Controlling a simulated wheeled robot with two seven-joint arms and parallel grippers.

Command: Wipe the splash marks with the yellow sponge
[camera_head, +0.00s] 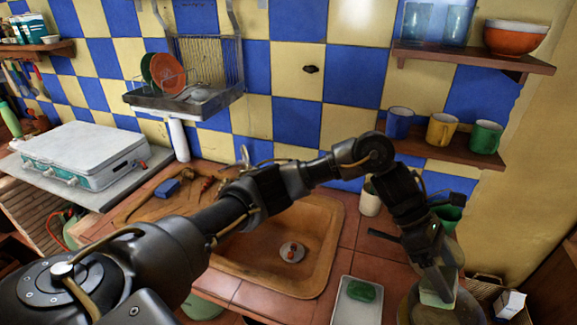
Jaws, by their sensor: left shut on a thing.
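My left gripper (440,282) reaches across from the left and points down at the right end of the tiled counter. It is shut on a pale yellow-green block, which looks like the yellow sponge (436,299). The sponge is partly hidden by the fingers and is over or against a dark round object at the bottom edge; I cannot tell whether it touches. No splash marks can be made out in this view. My right gripper is not in view.
A white tray (345,314) with a green bar (361,291) lies left of the gripper. The brown sink (318,235) is left of that. Mugs sit on the lower right shelf (430,150).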

